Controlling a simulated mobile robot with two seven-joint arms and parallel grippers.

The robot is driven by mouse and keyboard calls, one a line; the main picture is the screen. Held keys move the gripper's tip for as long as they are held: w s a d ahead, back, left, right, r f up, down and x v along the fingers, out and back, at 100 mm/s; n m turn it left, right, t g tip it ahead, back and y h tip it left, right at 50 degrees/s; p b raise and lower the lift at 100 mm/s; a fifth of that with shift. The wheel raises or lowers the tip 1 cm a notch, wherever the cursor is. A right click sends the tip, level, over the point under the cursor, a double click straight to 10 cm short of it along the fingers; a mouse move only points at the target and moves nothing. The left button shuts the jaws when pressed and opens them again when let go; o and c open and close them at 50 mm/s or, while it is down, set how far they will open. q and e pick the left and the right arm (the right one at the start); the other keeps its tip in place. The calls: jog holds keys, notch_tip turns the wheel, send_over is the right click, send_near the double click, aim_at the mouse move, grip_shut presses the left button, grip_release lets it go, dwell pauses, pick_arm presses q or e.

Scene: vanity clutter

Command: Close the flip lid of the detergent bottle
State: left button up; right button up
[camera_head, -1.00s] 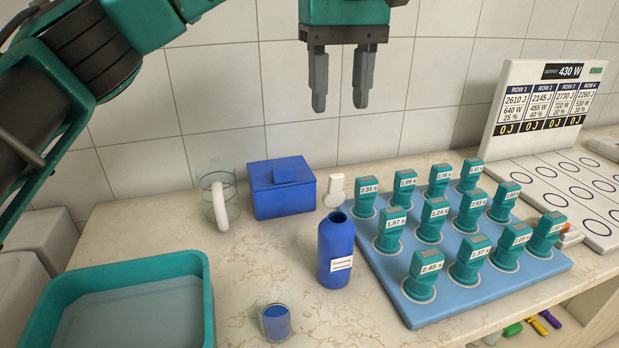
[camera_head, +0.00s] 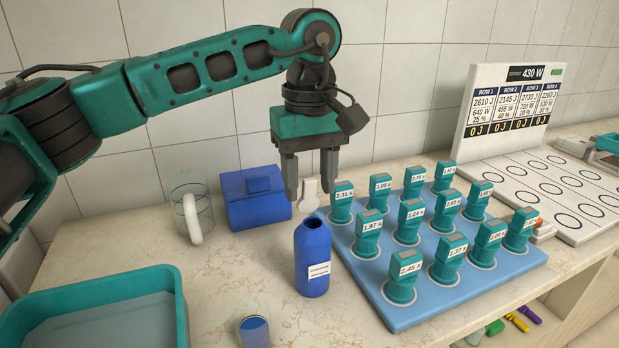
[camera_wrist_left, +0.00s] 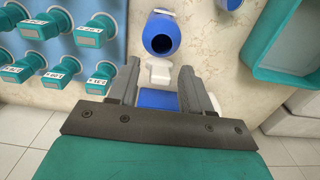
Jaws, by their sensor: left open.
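The detergent bottle (camera_head: 313,262) is blue with a white label and stands upright on the counter, its round mouth uncovered. Its white flip lid (camera_head: 309,195) is open, showing behind the mouth; the hinge is not clear. My left gripper (camera_head: 310,191) is open and empty, pointing down behind the bottle, with the lid showing between its fingers. In the left wrist view the bottle (camera_wrist_left: 160,36) lies ahead of the fingertips, and the white lid (camera_wrist_left: 158,70) shows between the fingers (camera_wrist_left: 159,74). Contact with the lid cannot be told. My right gripper is not in view.
A blue rack (camera_head: 440,298) of several teal labelled pieces stands close right of the bottle. A blue box (camera_head: 256,205) and a glass mug (camera_head: 190,213) stand behind left. A small cup (camera_head: 254,332) is in front, and a teal basin (camera_head: 178,308) is at left.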

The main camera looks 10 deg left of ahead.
pick_arm(q)
jog(key=shift+c, duration=0.2)
grip_shut()
dwell(0.3)
